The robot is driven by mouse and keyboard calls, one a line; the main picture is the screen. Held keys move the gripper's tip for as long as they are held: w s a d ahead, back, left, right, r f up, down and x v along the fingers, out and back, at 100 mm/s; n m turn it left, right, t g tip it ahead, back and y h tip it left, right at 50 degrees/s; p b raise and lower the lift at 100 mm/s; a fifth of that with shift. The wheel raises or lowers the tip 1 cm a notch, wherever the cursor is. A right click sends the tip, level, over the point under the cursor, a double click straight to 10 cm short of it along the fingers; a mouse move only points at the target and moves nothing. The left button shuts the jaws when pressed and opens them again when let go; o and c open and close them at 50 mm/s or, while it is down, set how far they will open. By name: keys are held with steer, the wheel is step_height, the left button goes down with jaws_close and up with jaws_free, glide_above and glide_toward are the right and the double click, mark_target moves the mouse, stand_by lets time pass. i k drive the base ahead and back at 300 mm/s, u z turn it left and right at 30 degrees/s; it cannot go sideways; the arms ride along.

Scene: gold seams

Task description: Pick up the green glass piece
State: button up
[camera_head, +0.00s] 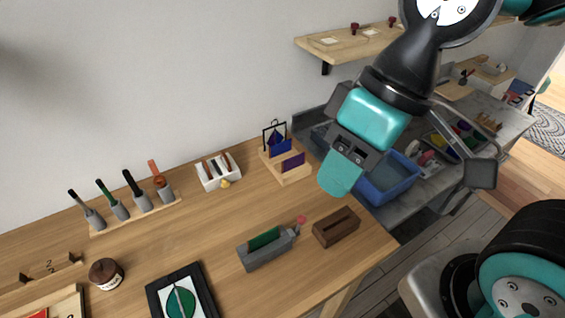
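A flat green piece (264,238) stands upright in the slot of a grey holder (268,256) near the right front of the wooden table. A round green shape (179,304) lies on a white sheet in a black-framed tray (154,296) at the bottom edge, partly cut off. I cannot tell for certain which of the two is the glass piece. My gripper (340,174) is above the table's right end, up and to the right of the grey holder, apart from both green things. Its teal fingers overlap in this view, so their opening is hidden.
A slotted brown block (336,227) stands right of the grey holder, with a small red knob (301,220) between. Behind are a wooden rack (286,166), a white box (218,171) and several upright tools. A blue bin (388,180) is beyond the table's right edge.

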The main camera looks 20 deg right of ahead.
mark_target(262, 239)
steer(key=z, duration=1.3)
steer(key=k, duration=0.95)
steer(key=u, duration=1.15)
steer(key=i, duration=0.5)
